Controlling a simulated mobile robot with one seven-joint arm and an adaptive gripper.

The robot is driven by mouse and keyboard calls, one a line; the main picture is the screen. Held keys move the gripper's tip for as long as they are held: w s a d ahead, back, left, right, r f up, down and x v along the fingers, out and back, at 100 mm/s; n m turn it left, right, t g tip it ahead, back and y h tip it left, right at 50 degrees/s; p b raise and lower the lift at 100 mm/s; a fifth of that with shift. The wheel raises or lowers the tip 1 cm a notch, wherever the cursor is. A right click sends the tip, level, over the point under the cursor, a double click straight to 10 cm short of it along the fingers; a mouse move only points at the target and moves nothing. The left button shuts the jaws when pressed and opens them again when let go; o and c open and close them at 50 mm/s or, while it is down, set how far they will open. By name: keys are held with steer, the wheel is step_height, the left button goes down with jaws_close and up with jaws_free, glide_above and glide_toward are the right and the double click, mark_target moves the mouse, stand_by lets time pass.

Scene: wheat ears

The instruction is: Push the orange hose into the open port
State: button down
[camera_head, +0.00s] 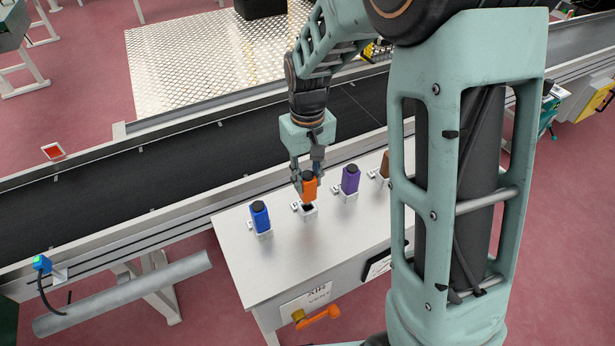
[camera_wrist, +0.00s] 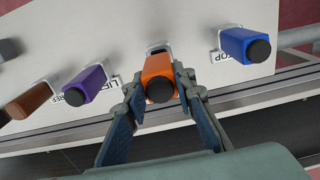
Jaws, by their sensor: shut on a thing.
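The orange hose (camera_head: 310,187) is a short block-shaped piece with a black round end. My gripper (camera_head: 307,180) is shut on it, with a finger on each side. In the wrist view, the orange hose (camera_wrist: 158,72) sits between the fingertips of my gripper (camera_wrist: 161,82), its black end toward the camera. The open port (camera_head: 309,211) is a light square socket with a dark opening, just below the hose's lower end. The hose appears at or just above its mouth; I cannot tell whether it has entered. In the wrist view, the hose mostly hides the port (camera_wrist: 158,46).
A blue block (camera_head: 260,216) stands in a socket to the left, a purple one (camera_head: 350,180) to the right, and a brown one (camera_head: 385,165) beyond. They stand on the pale table (camera_head: 250,275). A dark conveyor (camera_head: 150,200) runs behind. Small labels lie beside the sockets.

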steer(key=shift+f+b, duration=1.25)
steer(key=shift+f, duration=0.6)
steer(key=shift+f, duration=0.1)
steer(key=c, duration=1.5)
jaws_free()
steer(key=shift+c, duration=0.2)
